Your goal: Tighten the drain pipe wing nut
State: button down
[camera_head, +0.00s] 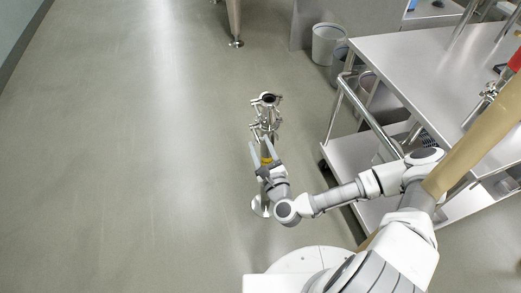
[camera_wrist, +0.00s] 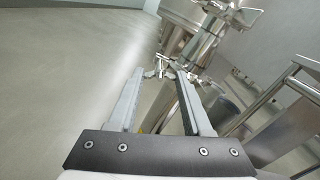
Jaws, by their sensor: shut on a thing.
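The shiny steel drain pipe (camera_head: 266,99) stands near the middle of the head view, with a dark round open top and metal clamp parts below it. In the wrist view, the steel pipework (camera_wrist: 205,42) rises beyond the fingertips. The small metal wing nut (camera_wrist: 161,68) shows between the fingertips in the wrist view. My gripper (camera_head: 260,143) reaches the clamp area from below in the head view. In the wrist view my gripper (camera_wrist: 165,73) has its two grey fingers on either side of the wing nut, shut on it. The fingertip contact is small and partly hidden.
A steel table (camera_head: 420,62) with a lower shelf and a push rail (camera_head: 372,122) stands close to the right of my arm. Grey bins (camera_head: 326,42) stand behind it. A metal leg (camera_head: 234,22) stands at the back. The floor on the left is clear.

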jog(key=m+b, duration=0.3)
jog(key=m, duration=0.2)
jog(key=shift+r+m, duration=0.1)
jog(key=shift+m, duration=0.3)
dwell(0.4)
jog(key=shift+c, duration=1.6)
grip_release()
jog(key=shift+s+d+b, duration=0.1)
jog(key=shift+s+b, duration=0.1)
jog(key=shift+b, duration=0.1)
